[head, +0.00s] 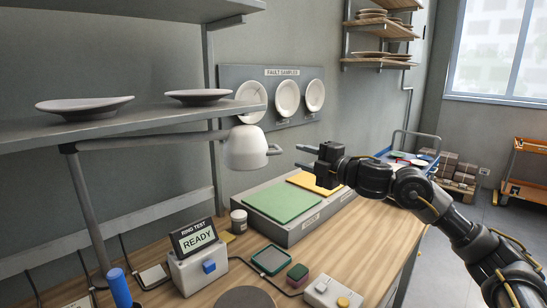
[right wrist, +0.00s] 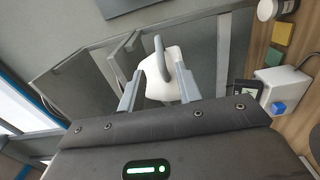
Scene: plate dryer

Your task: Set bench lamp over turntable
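The bench lamp has a white shade (head: 245,151) with a small loop handle (head: 274,150) on its right side. It hangs from a grey arm (head: 150,141) below the shelf, above the back of the bench. A dark round disc (head: 245,299), which looks like the turntable, is cut off at the bottom edge. My right gripper (head: 299,156) is open and empty, just right of the handle and apart from it. In the right wrist view the shade (right wrist: 163,88) and handle (right wrist: 159,58) show ahead, between the open fingers. My left gripper is not in view.
A shelf (head: 130,125) with plates is close behind the lamp. Plates hang on the wall board.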

